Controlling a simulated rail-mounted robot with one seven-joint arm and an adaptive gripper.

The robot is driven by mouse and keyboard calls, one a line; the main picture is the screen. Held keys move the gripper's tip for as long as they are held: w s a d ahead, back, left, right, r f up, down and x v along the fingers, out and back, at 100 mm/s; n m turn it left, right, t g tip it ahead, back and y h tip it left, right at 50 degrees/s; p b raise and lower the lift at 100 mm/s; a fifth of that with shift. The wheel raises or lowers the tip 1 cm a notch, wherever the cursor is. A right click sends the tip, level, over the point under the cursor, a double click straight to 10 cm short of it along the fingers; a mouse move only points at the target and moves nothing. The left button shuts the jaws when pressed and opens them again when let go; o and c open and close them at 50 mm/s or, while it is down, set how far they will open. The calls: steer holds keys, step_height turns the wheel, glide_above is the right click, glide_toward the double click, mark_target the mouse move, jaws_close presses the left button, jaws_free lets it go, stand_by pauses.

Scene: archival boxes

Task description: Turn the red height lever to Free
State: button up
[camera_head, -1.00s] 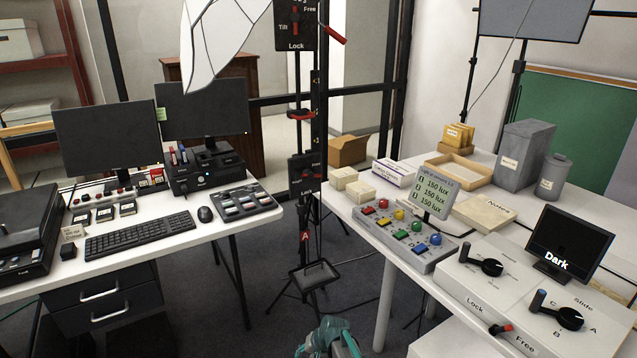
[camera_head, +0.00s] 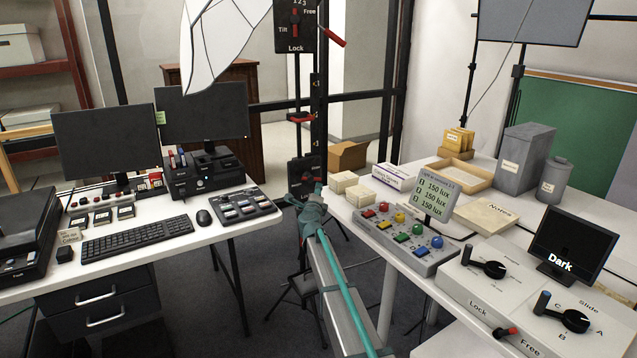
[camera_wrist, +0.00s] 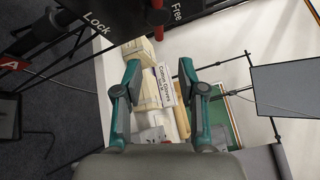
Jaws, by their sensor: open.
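A dark lever plate (camera_head: 305,168) is on the black stand column in the head view, largely hidden behind my gripper (camera_head: 311,198). In the wrist view a black plate (camera_wrist: 98,22) marked Lock and Free crosses the top, with a red lever (camera_wrist: 157,14) standing at the top edge near the middle. The lever is cut off by the frame, so its full setting cannot be told. My gripper (camera_wrist: 159,68) is open, its two teal-and-black fingers apart with nothing held between them. The lever is beyond the fingertips and appears apart from them.
Higher on the column is another plate (camera_head: 290,30) marked Tilt, Free and Lock, with a red handle (camera_head: 331,36). The left desk (camera_head: 215,238) has a keyboard and monitors. The right table (camera_head: 470,235) has a button panel (camera_head: 405,240) and boxes, close beside my arm.

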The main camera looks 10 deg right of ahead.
mark_target(319, 180)
steer(key=x, duration=1)
steer(key=shift+w, duration=0.25)
jaws_close()
